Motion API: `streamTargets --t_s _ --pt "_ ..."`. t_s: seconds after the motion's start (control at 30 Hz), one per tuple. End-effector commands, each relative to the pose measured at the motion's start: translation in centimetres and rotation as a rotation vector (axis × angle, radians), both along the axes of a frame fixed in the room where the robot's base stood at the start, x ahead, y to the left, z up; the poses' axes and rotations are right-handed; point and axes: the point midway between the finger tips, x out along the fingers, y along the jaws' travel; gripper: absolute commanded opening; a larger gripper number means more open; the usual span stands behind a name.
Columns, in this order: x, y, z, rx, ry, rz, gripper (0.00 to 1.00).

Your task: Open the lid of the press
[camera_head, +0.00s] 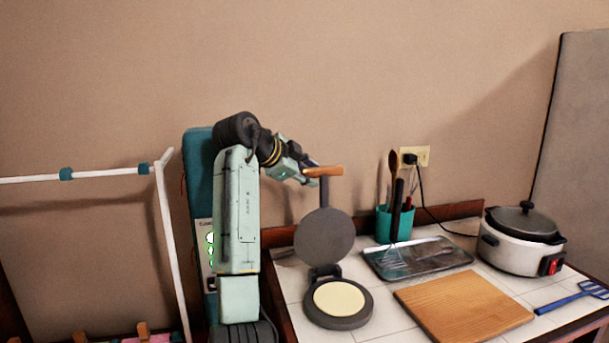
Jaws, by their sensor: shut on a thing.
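The press stands open on the tiled counter. Its dark round lid (324,238) is raised to about upright above the dark base (338,322). A pale round disc (340,298) lies on the base plate. A stem rises from the lid to a wooden handle (328,171) at the top. My gripper (311,176) reaches in from the left and is shut on the handle. The fingers are small here, and their exact contact is partly hidden.
A wooden cutting board (462,306) lies right of the press, with a dark tray (415,260) behind it. A white rail frame (110,172) stands left.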

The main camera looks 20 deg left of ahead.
Motion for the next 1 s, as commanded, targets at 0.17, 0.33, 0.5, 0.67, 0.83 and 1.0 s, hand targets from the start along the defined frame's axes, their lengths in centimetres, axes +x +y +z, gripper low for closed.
streamTargets --t_s 0.17,0.33,0.5,0.67,0.83,1.0 --pt "1.2 0.1 0.2 -0.03 0.038 -0.007 0.0" --pt "1.7 0.3 0.0 -0.046 0.062 -0.006 0.0" --pt "1.9 0.4 0.0 -0.053 0.071 -0.006 0.0" --pt "1.9 0.4 0.0 -0.053 0.071 -0.007 0.0" --pt "1.9 0.4 0.0 -0.054 0.07 -0.008 0.0" --pt "1.9 0.4 0.0 -0.055 0.071 -0.008 0.38"
